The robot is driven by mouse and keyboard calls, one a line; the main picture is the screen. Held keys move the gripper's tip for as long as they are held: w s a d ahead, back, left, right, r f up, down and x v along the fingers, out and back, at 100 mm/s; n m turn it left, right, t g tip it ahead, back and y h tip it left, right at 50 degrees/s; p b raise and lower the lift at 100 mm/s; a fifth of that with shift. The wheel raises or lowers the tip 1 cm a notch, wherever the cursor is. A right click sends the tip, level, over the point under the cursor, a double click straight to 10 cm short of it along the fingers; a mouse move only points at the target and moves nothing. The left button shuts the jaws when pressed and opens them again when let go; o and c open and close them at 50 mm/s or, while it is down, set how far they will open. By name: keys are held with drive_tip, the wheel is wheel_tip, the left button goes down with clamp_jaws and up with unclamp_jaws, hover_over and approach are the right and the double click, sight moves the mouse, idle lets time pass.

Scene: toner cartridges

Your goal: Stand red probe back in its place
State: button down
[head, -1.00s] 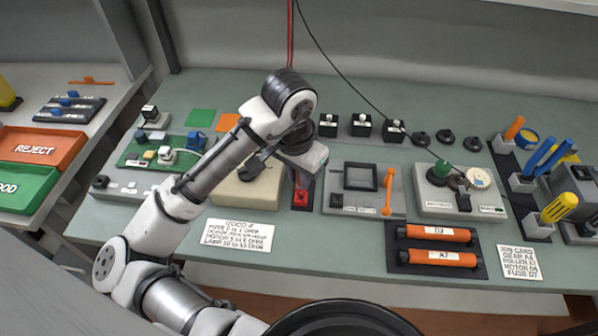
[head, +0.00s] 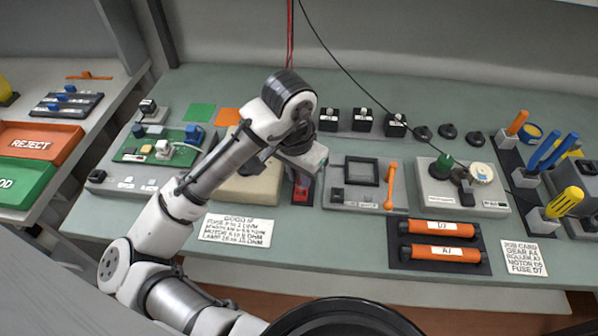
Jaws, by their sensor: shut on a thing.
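My gripper (head: 302,172) points down over the bench, a little left of the middle. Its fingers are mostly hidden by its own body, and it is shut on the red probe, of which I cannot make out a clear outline. A small block with red on it (head: 302,194) shows directly under the gripper. I cannot tell whether the probe touches it or sits in it. A red cable (head: 290,35) hangs from above and passes behind my arm.
A beige box (head: 257,188) stands left of the gripper. A grey fixture with an orange handle (head: 390,185) stands close on the right. A black cable (head: 345,73) crosses the back. Orange rollers (head: 440,254) lie in a dark tray at the front right.

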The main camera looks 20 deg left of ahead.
drive_tip(key=shift+f+b, duration=0.45)
drive_tip(key=shift+f, duration=0.35)
idle(0.9)
drive_tip(key=c, duration=1.2)
unclamp_jaws()
drive_tip(key=shift+r, duration=0.1)
wheel_tip(320, 180, up, 14)
drive_tip(key=s, duration=0.1)
drive_tip(key=shift+s+a+f, duration=0.2)
drive_tip(key=shift+s, duration=0.05)
drive_tip(key=shift+s, duration=0.1)
